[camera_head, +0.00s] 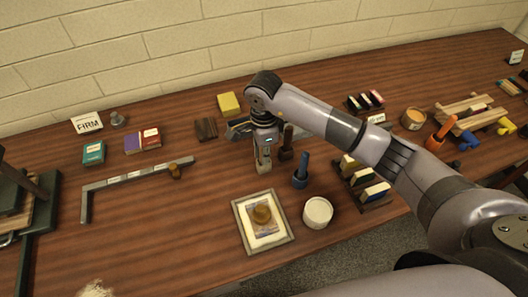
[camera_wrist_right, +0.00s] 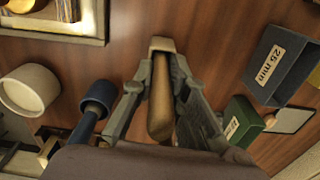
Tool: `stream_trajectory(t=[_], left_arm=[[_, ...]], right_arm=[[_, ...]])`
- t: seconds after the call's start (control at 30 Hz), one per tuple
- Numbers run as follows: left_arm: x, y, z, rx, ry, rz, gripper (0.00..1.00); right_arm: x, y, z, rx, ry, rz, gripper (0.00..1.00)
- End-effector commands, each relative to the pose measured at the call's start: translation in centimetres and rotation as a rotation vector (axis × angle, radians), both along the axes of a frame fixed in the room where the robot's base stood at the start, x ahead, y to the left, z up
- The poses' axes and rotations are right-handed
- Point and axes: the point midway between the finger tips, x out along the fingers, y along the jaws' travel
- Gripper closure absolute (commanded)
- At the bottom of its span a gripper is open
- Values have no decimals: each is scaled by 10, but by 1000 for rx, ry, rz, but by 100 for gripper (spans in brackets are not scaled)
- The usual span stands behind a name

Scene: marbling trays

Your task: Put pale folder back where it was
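My right gripper (camera_head: 263,150) points down above the middle of the table. In the right wrist view its fingers (camera_wrist_right: 165,75) close around a slim tan-brown piece with a rounded near end and a paler far tip, which I take for the pale folder (camera_wrist_right: 160,105). In the head view its pale lower end (camera_head: 264,167) shows below the fingers, close to the tabletop; I cannot tell whether it touches. The blue-handled tool (camera_head: 301,172) stands just right of the gripper, and a dark brown upright tool (camera_head: 287,143) is close beside it. My left gripper is not in view.
A framed tray (camera_head: 240,219) and a white tub (camera_head: 318,212) stand in front. An angled rail (camera_head: 130,177) with labels lies left. Card racks stand right. Bare wood lies left of the gripper.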

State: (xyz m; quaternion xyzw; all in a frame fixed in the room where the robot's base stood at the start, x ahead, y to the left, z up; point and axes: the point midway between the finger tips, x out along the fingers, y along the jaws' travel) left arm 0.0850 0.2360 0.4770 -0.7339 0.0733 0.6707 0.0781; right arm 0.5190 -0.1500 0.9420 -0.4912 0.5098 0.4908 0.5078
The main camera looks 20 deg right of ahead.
Motion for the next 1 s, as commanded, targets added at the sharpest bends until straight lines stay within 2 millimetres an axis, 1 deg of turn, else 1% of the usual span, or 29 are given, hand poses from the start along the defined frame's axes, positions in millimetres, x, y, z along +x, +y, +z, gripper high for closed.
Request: stream_trajectory(t=[0.03,0.2,0.27,0.5,0.63,0.67,0.77,1.0], left_arm=[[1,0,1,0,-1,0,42],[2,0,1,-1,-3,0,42],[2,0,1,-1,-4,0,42],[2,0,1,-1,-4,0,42],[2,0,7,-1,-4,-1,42],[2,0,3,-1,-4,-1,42],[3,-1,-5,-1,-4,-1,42],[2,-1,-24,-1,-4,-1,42]], right_arm=[[0,0,0,0,0,0,81],[0,0,0,0,1,0,70],[0,0,0,0,1,0,67],[0,0,1,0,1,0,67],[0,0,6,1,1,0,67],[1,0,7,1,-2,0,67],[2,0,21,1,-6,0,67],[2,0,74,0,-7,1,67]])
